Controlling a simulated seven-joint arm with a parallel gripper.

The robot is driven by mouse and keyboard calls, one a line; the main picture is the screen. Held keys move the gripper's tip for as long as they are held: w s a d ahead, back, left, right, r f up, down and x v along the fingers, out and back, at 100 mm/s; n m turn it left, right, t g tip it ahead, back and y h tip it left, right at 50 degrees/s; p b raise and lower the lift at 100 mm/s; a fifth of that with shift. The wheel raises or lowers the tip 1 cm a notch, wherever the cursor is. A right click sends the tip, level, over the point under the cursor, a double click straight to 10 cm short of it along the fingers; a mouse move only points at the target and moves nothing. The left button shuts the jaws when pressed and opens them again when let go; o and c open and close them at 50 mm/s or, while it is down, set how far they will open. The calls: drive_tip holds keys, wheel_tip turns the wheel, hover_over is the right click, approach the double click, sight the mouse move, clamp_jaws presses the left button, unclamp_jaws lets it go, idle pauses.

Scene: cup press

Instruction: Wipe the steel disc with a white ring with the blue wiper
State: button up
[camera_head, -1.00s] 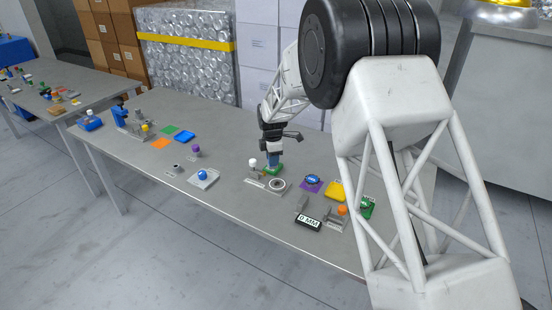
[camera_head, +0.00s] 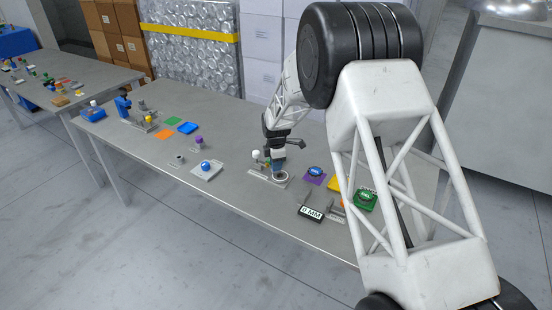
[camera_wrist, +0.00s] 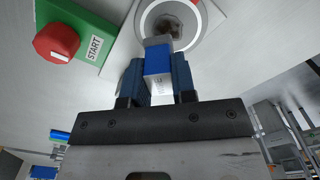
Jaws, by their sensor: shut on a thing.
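My gripper (camera_wrist: 158,72) is shut on the blue wiper (camera_wrist: 157,58), held between its two blue fingers. The wiper's pale end points at the steel disc (camera_wrist: 172,22) in the wrist view. The disc has a white ring (camera_wrist: 146,14) and a brown smudge at its middle. The wiper's end overlaps the near part of the disc; I cannot tell whether it touches. In the head view my gripper (camera_head: 278,165) is right above the disc (camera_head: 281,177), which it partly hides.
A red START button (camera_wrist: 57,41) on a green base is left of the disc in the wrist view.

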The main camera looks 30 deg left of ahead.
sight(283, 177)
drive_tip(key=shift+d+f, duration=0.8)
drive_tip(key=shift+f, duration=0.15)
clamp_jaws()
drive_tip(key=shift+d, duration=0.35)
drive_tip(key=shift+d+r, duration=0.15)
drive_tip(key=shift+r, duration=0.1)
drive_tip(key=shift+d+f, duration=0.2)
drive_tip(key=shift+d, duration=0.3)
drive_tip(key=shift+d+r, duration=0.1)
drive_tip(key=shift+d, duration=0.1)
drive_tip(key=shift+r, duration=0.1)
drive_tip(key=shift+a+f, duration=0.3)
drive_tip(key=shift+a+r, duration=0.2)
drive_tip(key=shift+a, duration=0.3)
drive_tip(key=shift+a+f, duration=0.15)
drive_tip(key=shift+f, duration=0.1)
drive_tip(key=shift+a+r, duration=0.15)
drive_tip(key=shift+a, duration=0.95)
wheel_tip(283, 177, up, 3)
drive_tip(key=shift+r, duration=2.75)
